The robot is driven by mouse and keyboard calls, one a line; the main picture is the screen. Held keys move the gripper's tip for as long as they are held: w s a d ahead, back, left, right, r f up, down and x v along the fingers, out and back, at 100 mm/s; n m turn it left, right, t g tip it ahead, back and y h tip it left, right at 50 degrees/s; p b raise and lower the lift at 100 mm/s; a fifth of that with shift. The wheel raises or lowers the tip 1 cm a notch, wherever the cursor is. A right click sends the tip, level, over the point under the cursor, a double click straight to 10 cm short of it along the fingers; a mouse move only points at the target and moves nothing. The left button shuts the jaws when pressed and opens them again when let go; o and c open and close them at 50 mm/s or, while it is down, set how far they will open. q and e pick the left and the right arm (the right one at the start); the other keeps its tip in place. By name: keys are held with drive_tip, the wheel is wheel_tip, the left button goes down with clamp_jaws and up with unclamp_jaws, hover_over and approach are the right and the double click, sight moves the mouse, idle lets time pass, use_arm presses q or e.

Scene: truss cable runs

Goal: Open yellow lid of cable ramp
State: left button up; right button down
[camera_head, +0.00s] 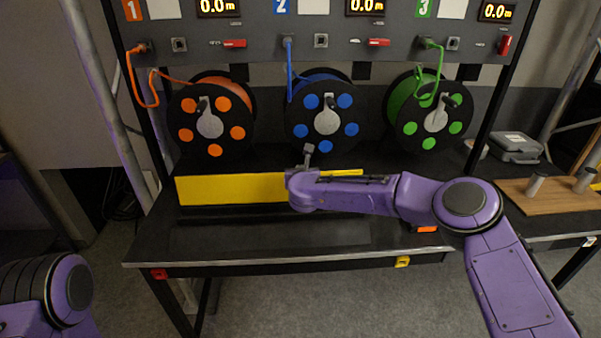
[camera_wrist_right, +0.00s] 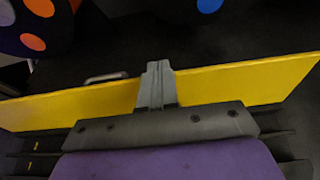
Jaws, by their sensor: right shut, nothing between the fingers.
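The cable ramp's yellow lid (camera_head: 232,189) is a long panel on the black table, raised on edge with its broad face toward me. My right arm hides its right part, apart from a strip of its top edge. In the right wrist view the lid (camera_wrist_right: 225,84) runs across the picture, with dark channels of the ramp base (camera_wrist_right: 28,145) on the near side. My right gripper (camera_head: 308,150) is shut and empty at the lid's upper edge; its fingers (camera_wrist_right: 157,72) cross in front of the lid. I cannot tell whether they touch. My left gripper is out of view.
Orange (camera_head: 211,118), blue (camera_head: 325,115) and green (camera_head: 432,112) cable reels stand behind the lid, under a panel with numbered displays. A wooden board (camera_head: 548,198) with metal cylinders is at right.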

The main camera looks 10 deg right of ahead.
drive_tip(key=shift+r, duration=0.1)
drive_tip(key=s+a+r+n+b, duration=0.2)
drive_tip(key=s+r+n+b, duration=0.1)
drive_tip(key=s, duration=0.7)
drive_tip(key=s+f+n, duration=0.2)
drive_tip(key=f+n, duration=0.1)
drive_tip(key=s+a+f+n+g+y, duration=0.1)
drive_tip(key=s+f+n, duration=0.1)
drive_tip(key=f+n, duration=0.2)
drive_tip(key=s+a+f+n, duration=0.1)
drive_tip(key=s+f+n, duration=0.2)
drive_tip(key=f, duration=0.1)
drive_tip(key=shift+f+y, duration=0.25)
drive_tip(key=shift+y, duration=0.05)
drive_tip(key=s+d+f+n+g, duration=0.3)
drive_tip(key=s+f+n, duration=0.4)
drive_tip(key=s+f, duration=0.35)
drive_tip(key=s+d+f+n+g, duration=0.35)
drive_tip(key=s+f+n, duration=0.25)
drive_tip(key=s+f, duration=0.4)
drive_tip(key=s+d+f+n+g+h, duration=0.1)
drive_tip(key=s+d+n, duration=0.1)
drive_tip(key=s+d, duration=0.3)
drive_tip(key=s+d+f+n+g+h, duration=0.1)
drive_tip(key=s+d, duration=0.5)
drive_tip(key=s, duration=0.7)
drive_tip(key=shift+f+n+g+h, duration=0.4)
drive_tip(key=shift+f+n+g, duration=0.2)
drive_tip(key=shift+n, duration=0.4)
